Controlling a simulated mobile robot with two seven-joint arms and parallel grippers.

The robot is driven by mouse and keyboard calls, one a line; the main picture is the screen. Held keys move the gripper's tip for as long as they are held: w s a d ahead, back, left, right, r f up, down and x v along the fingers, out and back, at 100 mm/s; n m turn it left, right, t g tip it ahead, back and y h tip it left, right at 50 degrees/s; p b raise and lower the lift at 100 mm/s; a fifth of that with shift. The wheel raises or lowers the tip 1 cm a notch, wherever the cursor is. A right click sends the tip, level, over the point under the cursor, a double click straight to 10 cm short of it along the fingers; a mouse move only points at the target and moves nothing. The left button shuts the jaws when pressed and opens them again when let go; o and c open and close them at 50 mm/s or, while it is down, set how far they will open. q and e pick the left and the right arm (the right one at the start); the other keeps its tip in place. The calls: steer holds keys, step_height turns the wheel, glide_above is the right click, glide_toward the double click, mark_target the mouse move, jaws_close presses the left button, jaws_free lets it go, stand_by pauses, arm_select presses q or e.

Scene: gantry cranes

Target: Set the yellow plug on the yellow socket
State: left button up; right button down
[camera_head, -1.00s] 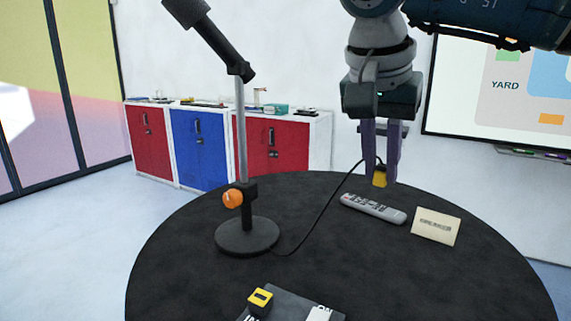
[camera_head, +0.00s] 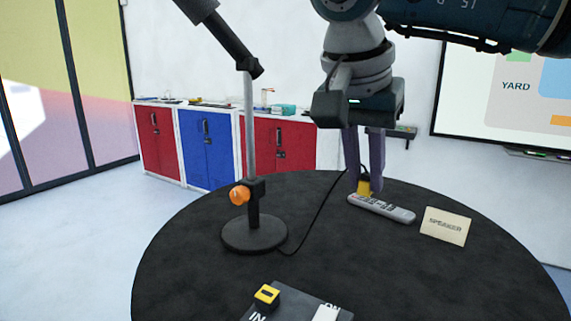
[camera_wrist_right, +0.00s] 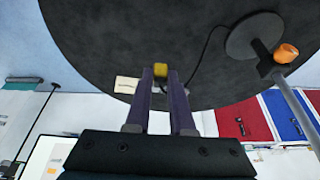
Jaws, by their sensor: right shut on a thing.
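The yellow plug (camera_head: 364,187) is held between the fingertips of my right gripper (camera_head: 365,180), which is shut on it above the far part of the black round table. It also shows in the right wrist view (camera_wrist_right: 161,70). A black cable runs from the plug to the stand's base. The yellow socket (camera_head: 266,295) sits on a dark panel (camera_head: 290,299) marked "IN" at the table's near edge, to the left of and nearer than the plug. My left gripper is not in view.
A stand with a round black base (camera_head: 254,235) and an orange knob (camera_head: 240,195) stands left of the gripper. A grey remote (camera_head: 381,209) lies close to the plug in the picture. A "SPEAKER" card (camera_head: 446,227) stands right of it. The table's middle (camera_head: 350,260) is clear.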

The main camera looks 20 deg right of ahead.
steer(key=shift+w+a+f+b, duration=0.1)
steer(key=shift+a+f+b, duration=1.15)
steer(key=shift+a, duration=1.05)
steer(key=shift+w+a+f+b, duration=0.1)
steer(key=shift+a+f+b, duration=1.1)
steer(key=shift+a, duration=1.1)
steer(key=shift+w+a+f+b, duration=0.1)
steer(key=shift+a+f+b, duration=1.15)
steer(key=shift+a, duration=1.05)
steer(key=shift+r, duration=0.15)
steer(key=shift+f+b, duration=0.85)
steer(key=shift+f+b, duration=0.45)
